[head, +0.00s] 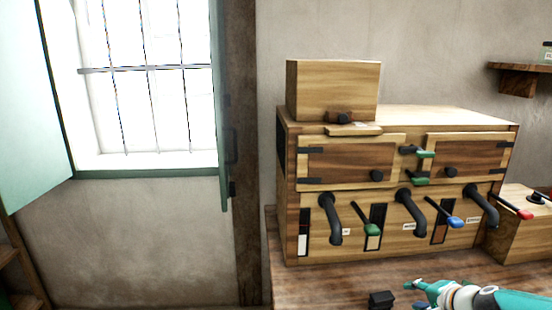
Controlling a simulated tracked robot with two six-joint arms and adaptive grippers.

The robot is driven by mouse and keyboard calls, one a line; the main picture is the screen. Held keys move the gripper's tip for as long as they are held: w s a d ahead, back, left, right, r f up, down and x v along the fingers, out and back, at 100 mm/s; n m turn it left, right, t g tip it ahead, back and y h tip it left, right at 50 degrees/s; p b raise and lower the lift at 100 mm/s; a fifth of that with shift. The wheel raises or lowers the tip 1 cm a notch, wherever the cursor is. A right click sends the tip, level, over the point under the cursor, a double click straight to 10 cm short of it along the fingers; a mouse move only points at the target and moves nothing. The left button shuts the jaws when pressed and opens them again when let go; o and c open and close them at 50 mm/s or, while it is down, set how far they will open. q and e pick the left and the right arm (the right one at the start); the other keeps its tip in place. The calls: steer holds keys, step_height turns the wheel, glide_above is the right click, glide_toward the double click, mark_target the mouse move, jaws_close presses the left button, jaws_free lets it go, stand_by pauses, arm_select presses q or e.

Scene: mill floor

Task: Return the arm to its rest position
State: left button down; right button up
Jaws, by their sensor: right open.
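My right gripper (424,290) shows at the bottom right, with teal fingers and a white wrist. It points left over the wooden bench (330,288), in front of the wooden cabinet (400,185). It is open and I see nothing held in it. A small black block (381,300) lies on the bench just left of the fingertips, apart from them as far as I can tell. My left gripper is out of view.
A wooden box (333,90) sits on top. A shelf (515,80) is at right, a barred window (147,80) at left.

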steer(key=s+a+f+n+g, duration=0.25)
steer(key=s+a+f, duration=0.3)
steer(key=f, duration=0.35)
steer(key=s+a+f+n+g+y, duration=0.1)
steer(key=s+a+f+n+g, duration=0.15)
steer(key=s+a+f, duration=0.5)
steer(key=s+a+f+n+g, duration=0.25)
steer(key=s+f, duration=0.25)
steer(key=f, duration=0.6)
steer(key=s+a+f+n+g+y, duration=0.1)
steer(key=s+a+f+n, duration=0.15)
steer(key=s, duration=0.35)
steer(key=s+a+f+n+g, duration=0.1)
steer(key=s+a+f+n, duration=0.1)
steer(key=s+a, duration=0.3)
step_height(320, 180, down, 10)
steer(key=d+b, duration=0.1)
steer(key=b, duration=1)
step_height(320, 180, up, 14)
steer(key=p, duration=1.5)
steer(key=shift+w+d+r+m, duration=0.15)
steer(key=shift+d+r+m, duration=0.1)
steer(key=shift+m, duration=0.15)
steer(key=shift+t, duration=0.25)
